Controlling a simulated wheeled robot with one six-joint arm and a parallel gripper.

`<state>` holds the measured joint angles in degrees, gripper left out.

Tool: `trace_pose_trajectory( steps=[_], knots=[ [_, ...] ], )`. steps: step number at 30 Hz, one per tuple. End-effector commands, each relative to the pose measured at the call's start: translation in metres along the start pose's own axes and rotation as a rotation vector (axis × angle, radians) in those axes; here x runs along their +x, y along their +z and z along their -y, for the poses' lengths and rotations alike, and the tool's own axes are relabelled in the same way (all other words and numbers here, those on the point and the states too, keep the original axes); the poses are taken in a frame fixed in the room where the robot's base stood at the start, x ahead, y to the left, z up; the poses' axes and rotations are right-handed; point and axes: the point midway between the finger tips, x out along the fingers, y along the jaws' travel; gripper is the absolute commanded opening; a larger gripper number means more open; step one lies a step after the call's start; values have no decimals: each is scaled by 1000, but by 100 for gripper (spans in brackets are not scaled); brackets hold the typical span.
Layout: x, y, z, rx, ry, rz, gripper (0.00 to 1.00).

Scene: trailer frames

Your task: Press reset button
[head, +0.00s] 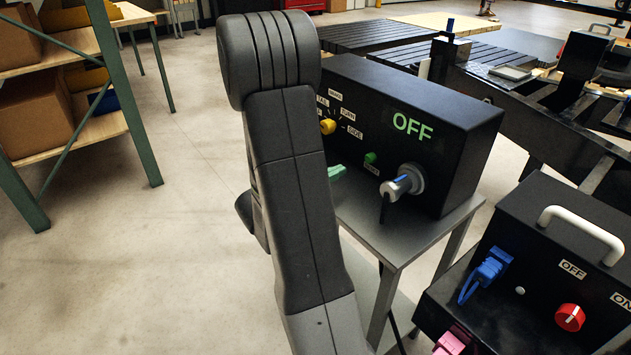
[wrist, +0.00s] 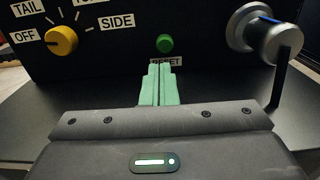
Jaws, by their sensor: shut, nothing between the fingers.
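The reset button is a small round green button (wrist: 165,43) on the black control box, above a partly hidden RESET label. It also shows in the head view (head: 370,158), left of the silver knob. My gripper (wrist: 158,66) has green fingers, shut together and empty. In the wrist view the fingertips are just below the button and cover part of its label. In the head view the fingers (head: 337,172) show just right of my arm, left of and below the button. I cannot tell the exact gap to the panel.
The black control box (head: 455,123) reads OFF and stands on a grey table (head: 425,238). A yellow dial (wrist: 61,40) is left of the button and a silver knob (wrist: 270,38) sticks out at right. Another black box with a red knob (head: 570,317) is at lower right.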

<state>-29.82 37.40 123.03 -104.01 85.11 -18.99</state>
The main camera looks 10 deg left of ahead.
Motion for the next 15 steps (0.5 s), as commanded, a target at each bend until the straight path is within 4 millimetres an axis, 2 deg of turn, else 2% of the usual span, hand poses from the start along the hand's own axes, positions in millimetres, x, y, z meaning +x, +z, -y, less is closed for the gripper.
trace_pose_trajectory(
  steps=[6, 15],
  knots=[
    [-32, 1, -1, -1, 5, 0, 0],
    [-53, 0, 0, 0, 1, 0, 0]
  ],
)
